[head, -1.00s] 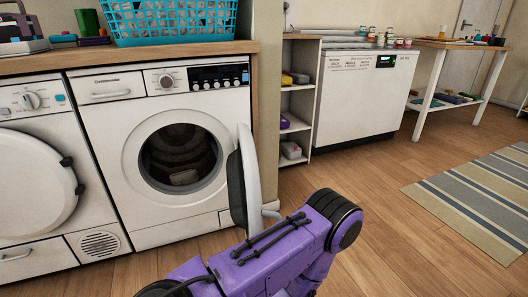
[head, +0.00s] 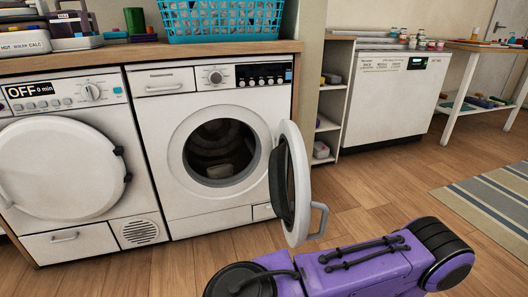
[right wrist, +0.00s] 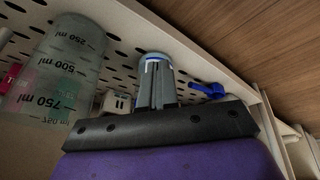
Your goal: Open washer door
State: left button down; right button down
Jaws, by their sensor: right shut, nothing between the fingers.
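The white washer (head: 155,110) stands in the middle left of the head view. Its round door (head: 297,185) is swung wide open to the right, nearly edge-on, with a grey handle (head: 319,221) on its outer side. The dark drum (head: 215,150) shows inside, with a pale item in it. My purple right arm crosses the bottom of the head view, apart from the door; its gripper is outside that view. In the right wrist view my right gripper (right wrist: 157,65) is shut and empty, before a perforated white panel. My left gripper is not in view.
A second front-loader (head: 62,170) stands left of the washer, its round door shut. A blue basket (head: 215,22) sits on the wooden counter above. A shelf unit (head: 328,125) and dishwasher (head: 385,95) stand right. A measuring beaker (right wrist: 62,65) shows in the wrist view.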

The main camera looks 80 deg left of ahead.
aim_at(289, 183)
jog(key=k, duration=0.45)
jog(key=u, duration=1.6)
jog(key=i, duration=0.5)
jog(key=z, duration=0.05)
